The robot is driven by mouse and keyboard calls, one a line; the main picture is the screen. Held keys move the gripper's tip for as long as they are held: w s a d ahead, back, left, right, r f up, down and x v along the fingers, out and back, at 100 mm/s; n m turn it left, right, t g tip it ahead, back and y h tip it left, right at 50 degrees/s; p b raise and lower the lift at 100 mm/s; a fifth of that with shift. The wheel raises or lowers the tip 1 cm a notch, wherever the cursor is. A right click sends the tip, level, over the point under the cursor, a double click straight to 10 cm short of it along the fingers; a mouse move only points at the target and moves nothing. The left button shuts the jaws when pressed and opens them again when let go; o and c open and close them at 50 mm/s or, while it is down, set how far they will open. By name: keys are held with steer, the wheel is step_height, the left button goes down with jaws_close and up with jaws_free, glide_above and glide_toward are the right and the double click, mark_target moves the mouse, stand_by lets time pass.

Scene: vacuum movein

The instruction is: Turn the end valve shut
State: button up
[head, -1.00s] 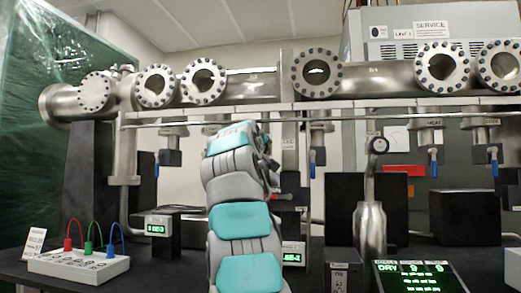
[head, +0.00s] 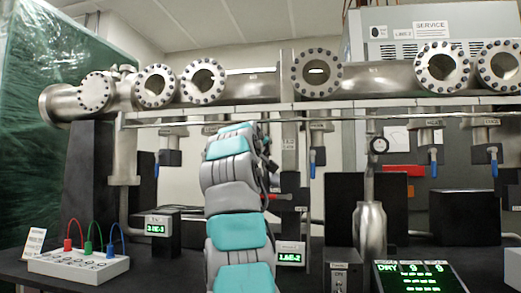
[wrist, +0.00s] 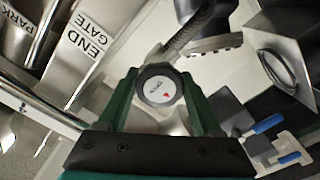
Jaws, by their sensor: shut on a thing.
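The end valve's knob (wrist: 158,90) is round and black, with a white face that bears a small word and a red mark. It shows in the wrist view beside a white plate labelled END GATE (wrist: 85,40). My gripper (wrist: 161,84) has its two green fingers on opposite sides of the knob, shut on it. In the head view my teal and grey arm reaches up toward the pipework and hides the knob and the fingers.
A steel manifold (head: 376,76) with round bolted flanges runs across above. Blue-handled valves (head: 433,160) hang below it. A steel flask (head: 370,230), a lit panel (head: 415,276) and a box with coloured cables (head: 78,264) stand on the dark bench.

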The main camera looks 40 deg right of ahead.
steer(key=shift+w+f+m, duration=0.1)
steer(key=shift+m, duration=0.7)
stand_by(0.4)
steer(key=m, duration=0.3)
steer(key=shift+p, duration=0.4)
steer(key=m+p, duration=0.1)
steer(key=m, duration=0.3)
steer(key=shift+a, duration=0.1)
steer(key=m, duration=0.5)
steer(key=shift+m, duration=2.7)
steer(key=shift+r, duration=0.2)
steer(key=o, duration=1.4)
steer(key=shift+c, duration=0.2)
